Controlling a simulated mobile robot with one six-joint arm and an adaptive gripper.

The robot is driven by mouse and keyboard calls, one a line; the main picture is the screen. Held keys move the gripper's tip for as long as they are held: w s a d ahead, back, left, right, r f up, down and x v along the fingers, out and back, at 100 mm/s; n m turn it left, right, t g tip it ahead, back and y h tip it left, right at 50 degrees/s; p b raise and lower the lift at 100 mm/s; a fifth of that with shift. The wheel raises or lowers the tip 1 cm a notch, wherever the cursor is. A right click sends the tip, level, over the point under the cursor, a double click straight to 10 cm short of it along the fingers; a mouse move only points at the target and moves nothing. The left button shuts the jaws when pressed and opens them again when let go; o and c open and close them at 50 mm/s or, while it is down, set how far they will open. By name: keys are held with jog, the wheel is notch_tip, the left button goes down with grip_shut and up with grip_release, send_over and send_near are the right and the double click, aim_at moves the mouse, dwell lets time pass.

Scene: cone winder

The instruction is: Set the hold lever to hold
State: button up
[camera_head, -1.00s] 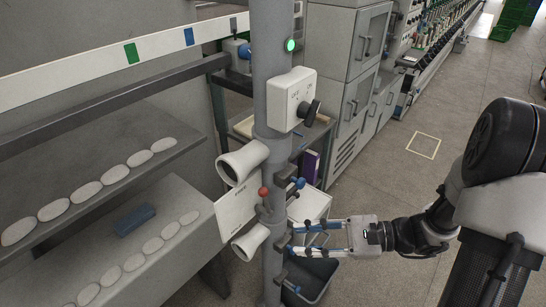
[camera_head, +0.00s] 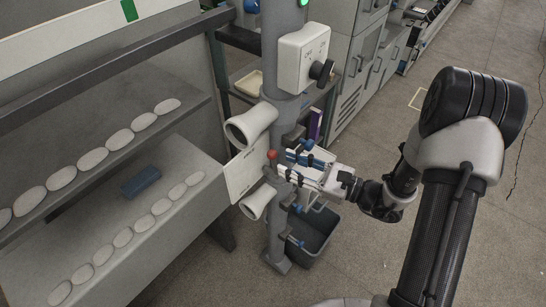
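A small lever with a red ball knob (camera_head: 272,154) sits on the grey post, between two white cones; I cannot tell for sure whether it is the hold lever. My gripper (camera_head: 287,164) reaches in from the right, its two blue-and-white fingers apart, the tips just right of the red knob. I see nothing held between them. I cannot tell whether a tip touches the post or its fittings. A light grey box (camera_head: 303,57) with a black knob (camera_head: 321,72) is higher on the post; its lettering is too small to read.
The upper cone (camera_head: 251,124), lower cone (camera_head: 257,201) and white plate (camera_head: 246,172) crowd the post (camera_head: 277,230). Blue-tipped fittings and a dark bin (camera_head: 318,238) are below my gripper. Shelves with white packages stand left. The floor at right is open.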

aim_at(272, 158)
jog(key=x, duration=0.5)
jog(key=shift+w+a, duration=0.15)
jog(key=shift+a, duration=0.2)
jog(key=shift+c, duration=0.2)
grip_shut()
